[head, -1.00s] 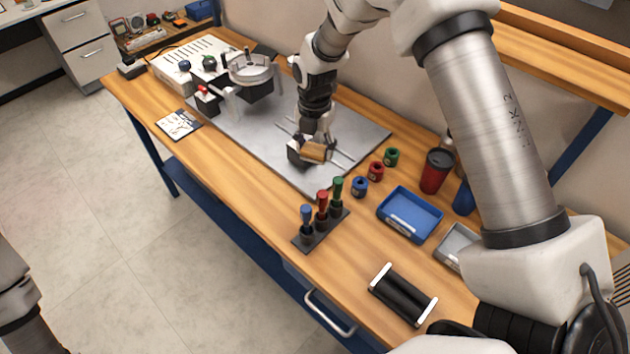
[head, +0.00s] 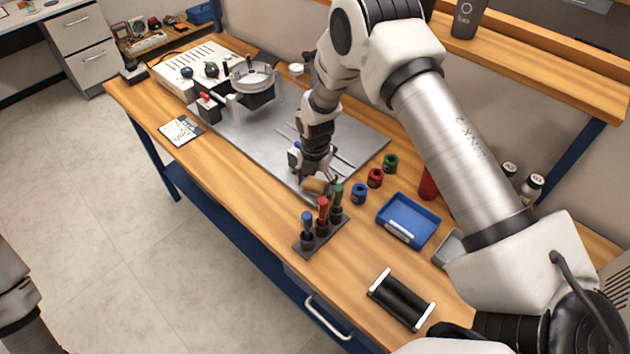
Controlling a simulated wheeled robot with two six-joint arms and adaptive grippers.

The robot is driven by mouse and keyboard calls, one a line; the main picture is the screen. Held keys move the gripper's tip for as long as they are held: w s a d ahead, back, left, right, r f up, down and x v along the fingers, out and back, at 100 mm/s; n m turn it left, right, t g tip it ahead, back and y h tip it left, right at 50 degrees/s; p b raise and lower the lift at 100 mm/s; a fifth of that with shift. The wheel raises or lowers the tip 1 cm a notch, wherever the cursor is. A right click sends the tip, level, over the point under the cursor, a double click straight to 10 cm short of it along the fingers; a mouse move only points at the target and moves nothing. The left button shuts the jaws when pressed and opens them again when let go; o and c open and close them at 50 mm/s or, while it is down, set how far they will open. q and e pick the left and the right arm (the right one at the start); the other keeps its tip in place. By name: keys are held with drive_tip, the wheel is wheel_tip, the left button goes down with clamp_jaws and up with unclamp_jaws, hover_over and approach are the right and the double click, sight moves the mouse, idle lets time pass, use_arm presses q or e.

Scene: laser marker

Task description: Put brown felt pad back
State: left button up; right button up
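The brown felt pad (head: 314,186) is a small brown block in the head view, at the near edge of the grey metal plate (head: 355,135) and just behind the rack of pens. My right gripper (head: 318,177) comes down from above and is shut on the pad. The fingers partly hide it. I cannot tell whether the pad touches the surface below. My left gripper is not in view; only part of my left arm shows at the lower left edge.
A rack (head: 322,233) with blue, red and green handled tools stands close in front. Blue (head: 359,194), red (head: 375,178) and green (head: 391,163) rings sit to the right. A blue tray (head: 408,220) and a black roller holder (head: 402,300) lie nearer. The marking machine (head: 250,85) stands behind left.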

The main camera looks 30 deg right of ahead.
sight(315, 183)
drive_tip(key=shift+r, duration=0.45)
wheel_tip(315, 183, up, 11)
drive_tip(key=b, duration=0.2)
drive_tip(key=shift+r, duration=0.2)
